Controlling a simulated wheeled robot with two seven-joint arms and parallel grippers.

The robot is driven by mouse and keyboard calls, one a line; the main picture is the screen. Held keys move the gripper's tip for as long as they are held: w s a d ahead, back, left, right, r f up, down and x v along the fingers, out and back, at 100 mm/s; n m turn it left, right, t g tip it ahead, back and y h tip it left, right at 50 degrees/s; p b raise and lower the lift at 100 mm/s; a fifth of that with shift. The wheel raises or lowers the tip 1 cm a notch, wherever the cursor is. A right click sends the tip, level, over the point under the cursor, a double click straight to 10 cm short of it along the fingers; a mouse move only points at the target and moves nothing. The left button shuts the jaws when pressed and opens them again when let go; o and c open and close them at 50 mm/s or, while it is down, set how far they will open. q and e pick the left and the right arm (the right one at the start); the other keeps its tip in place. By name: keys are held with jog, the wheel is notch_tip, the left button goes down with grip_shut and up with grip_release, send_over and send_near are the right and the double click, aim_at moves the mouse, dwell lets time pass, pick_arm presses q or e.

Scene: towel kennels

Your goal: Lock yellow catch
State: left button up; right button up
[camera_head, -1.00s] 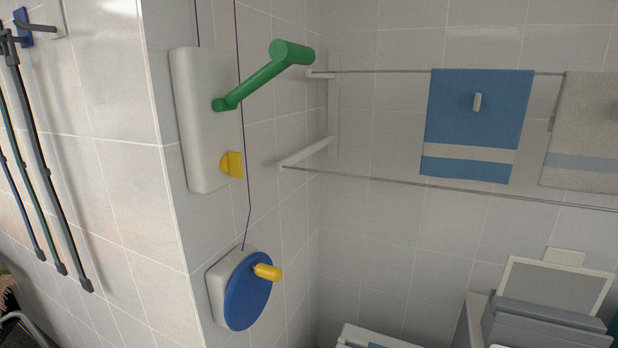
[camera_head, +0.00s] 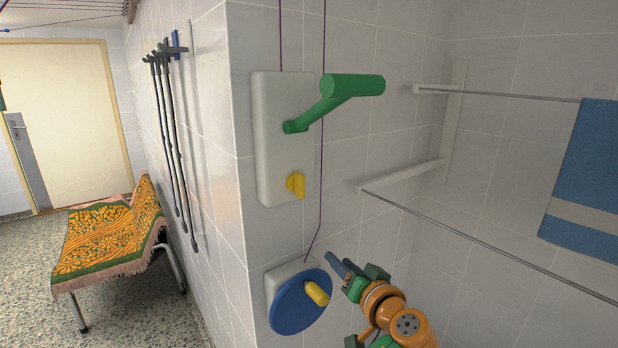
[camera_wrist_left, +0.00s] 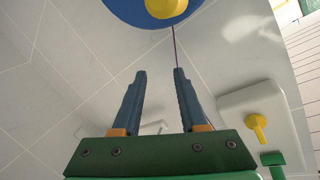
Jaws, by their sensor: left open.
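The yellow catch (camera_head: 297,186) is a small turning piece low on a white wall plate (camera_head: 270,130), below a green crank handle (camera_head: 350,86). In the left wrist view the catch (camera_wrist_left: 257,124) shows at the right, with part of the green handle (camera_wrist_left: 273,160) beside it. I cannot tell whether the catch is locked. My left gripper (camera_head: 340,265) is open and empty, below and to the right of the catch, apart from it. In the left wrist view its two blue fingers (camera_wrist_left: 160,75) stand apart with nothing between them. My right gripper is not in view.
A blue disc (camera_head: 296,310) with a yellow knob (camera_head: 317,293) is on the wall close left of my left gripper. A thin purple cord (camera_head: 322,180) runs down to it. A drying rack (camera_head: 400,177) with a blue towel (camera_head: 590,180) is at the right, a covered bench (camera_head: 110,235) at the left.

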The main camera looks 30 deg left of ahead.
pick_arm(q)
notch_tip(320, 180, up, 11)
jog(key=s+n+y+p, duration=0.2)
jog(key=s+n+y, duration=0.1)
jog(key=n, duration=0.1)
jog(key=n+g+y+p, duration=0.1)
jog(key=n+g, duration=0.2)
jog(key=n, duration=0.2)
send_near(303, 178)
jog(key=x, duration=0.2)
jog(key=p+x, duration=0.3)
jog(key=x, duration=0.3)
jog(key=shift+a+r+p, duration=0.15)
jog(key=shift+a+p, duration=0.1)
jog(key=shift+p, duration=0.15)
jog(key=shift+w+a, duration=0.2)
jog(key=shift+a, duration=0.1)
jog(key=shift+d+f, duration=0.15)
jog(key=shift+f, duration=0.1)
jog(key=shift+d, duration=0.1)
jog(key=shift+c, duration=0.7)
grip_shut()
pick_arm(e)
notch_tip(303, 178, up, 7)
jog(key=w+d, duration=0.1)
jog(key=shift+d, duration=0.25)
